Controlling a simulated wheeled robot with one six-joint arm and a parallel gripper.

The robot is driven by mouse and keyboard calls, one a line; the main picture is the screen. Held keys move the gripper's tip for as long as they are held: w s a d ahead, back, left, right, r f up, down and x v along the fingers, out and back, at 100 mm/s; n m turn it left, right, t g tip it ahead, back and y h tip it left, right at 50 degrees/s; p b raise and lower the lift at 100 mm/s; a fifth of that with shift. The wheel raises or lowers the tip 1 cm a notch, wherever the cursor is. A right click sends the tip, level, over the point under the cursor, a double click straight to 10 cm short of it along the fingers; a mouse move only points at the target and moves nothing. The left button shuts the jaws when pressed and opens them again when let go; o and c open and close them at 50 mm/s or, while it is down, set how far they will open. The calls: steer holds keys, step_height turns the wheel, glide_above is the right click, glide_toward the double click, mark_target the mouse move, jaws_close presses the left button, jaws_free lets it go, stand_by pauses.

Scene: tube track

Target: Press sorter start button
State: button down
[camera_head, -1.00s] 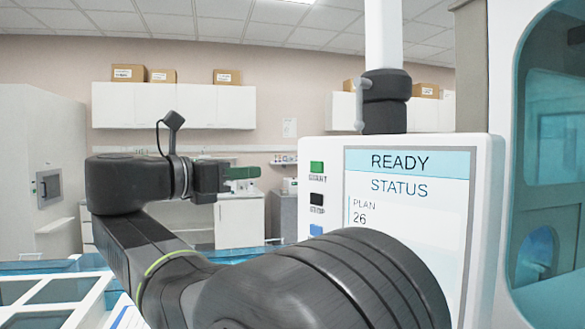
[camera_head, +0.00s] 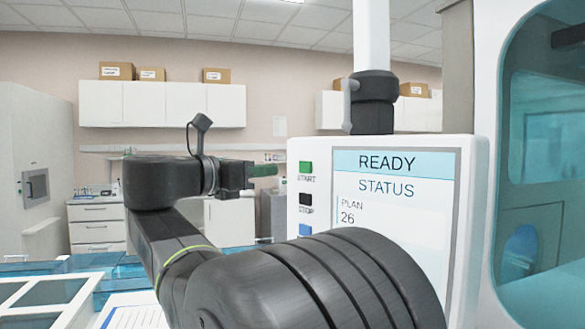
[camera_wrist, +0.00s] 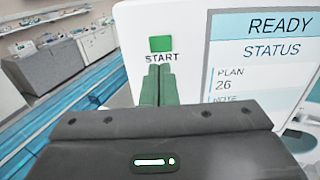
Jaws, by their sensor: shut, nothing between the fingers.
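The sorter's white control panel (camera_head: 400,255) faces me on the right in the head view. Its screen (camera_head: 388,165) reads READY, STATUS, PLAN 26. The green START button (camera_head: 305,167) is at the panel's upper left, and it also shows in the wrist view (camera_wrist: 160,44). My gripper (camera_head: 276,170) is shut and empty, its green fingers pointing right, with the tips left of the START button. In the wrist view the fingertips (camera_wrist: 159,70) appear just below the button, over the lower part of its label. I cannot tell whether they touch the panel.
A black STOP button (camera_head: 305,199) and a partly hidden blue button (camera_head: 305,230) lie below START. A teal-windowed machine (camera_head: 545,160) stands at the right. White trays (camera_head: 50,300) are at the lower left.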

mark_target(304, 168)
steer(key=x, duration=0.7)
steer(key=shift+w+d+p, duration=0.15)
steer(key=shift+d+p, duration=0.1)
steer(key=shift+p, duration=0.15)
